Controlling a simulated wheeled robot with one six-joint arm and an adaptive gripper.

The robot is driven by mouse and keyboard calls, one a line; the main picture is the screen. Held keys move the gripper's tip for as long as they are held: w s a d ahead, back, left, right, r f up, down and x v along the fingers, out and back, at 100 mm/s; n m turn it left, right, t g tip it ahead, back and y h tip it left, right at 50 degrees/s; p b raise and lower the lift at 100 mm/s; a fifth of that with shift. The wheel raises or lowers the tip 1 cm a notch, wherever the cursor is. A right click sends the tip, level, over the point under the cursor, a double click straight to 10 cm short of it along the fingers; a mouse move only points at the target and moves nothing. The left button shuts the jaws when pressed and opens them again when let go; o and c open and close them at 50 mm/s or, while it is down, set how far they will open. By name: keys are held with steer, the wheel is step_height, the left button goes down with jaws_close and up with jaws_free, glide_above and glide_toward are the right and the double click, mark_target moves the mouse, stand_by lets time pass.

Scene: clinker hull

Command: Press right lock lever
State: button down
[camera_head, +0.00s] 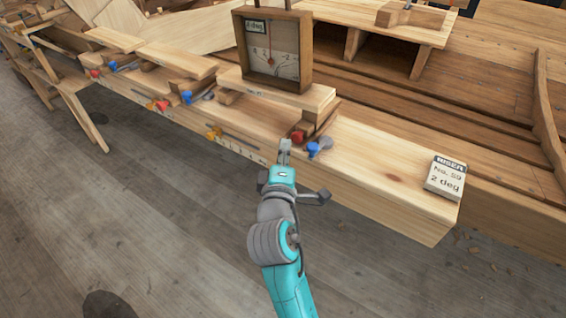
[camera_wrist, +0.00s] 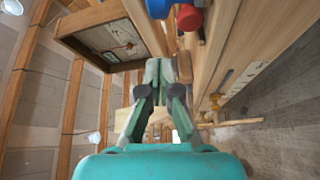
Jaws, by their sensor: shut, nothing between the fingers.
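My gripper (camera_head: 285,146) is shut and empty in front of the long beam, with its fingertips up near the beam's top edge. In the wrist view the closed fingers (camera_wrist: 160,68) point forward. Just right of the fingertips in the head view is a group of fittings: a red knob (camera_head: 298,137), a blue one (camera_head: 313,149) and a grey one (camera_head: 326,143). The red knob (camera_wrist: 190,18) and blue knob (camera_wrist: 160,8) also show at the top of the wrist view. Which one is the right lock lever, I cannot tell. I see no clear contact.
A wooden box gauge (camera_head: 272,50) stands on a plank (camera_head: 276,91) above the fittings. A block marked "RISER No. 59, 2 deg" (camera_head: 445,178) lies at the beam's right end. A yellow fitting (camera_head: 214,132) and similar coloured knobs sit leftward. Floor in front is clear.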

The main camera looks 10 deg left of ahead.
mark_target(320, 144)
steer(key=shift+w+d+f, duration=0.1)
steer(key=shift+w+d, duration=0.1)
steer(key=shift+d, duration=0.4)
steer(key=shift+w+d+f, duration=0.1)
steer(key=shift+w+d, duration=0.15)
steer(key=shift+d, duration=0.35)
steer(key=shift+w+d+f, duration=0.1)
steer(key=shift+w+d, duration=0.1)
steer(key=shift+d, duration=0.4)
steer(key=shift+d+y, duration=0.2)
steer(key=shift+y, duration=0.1)
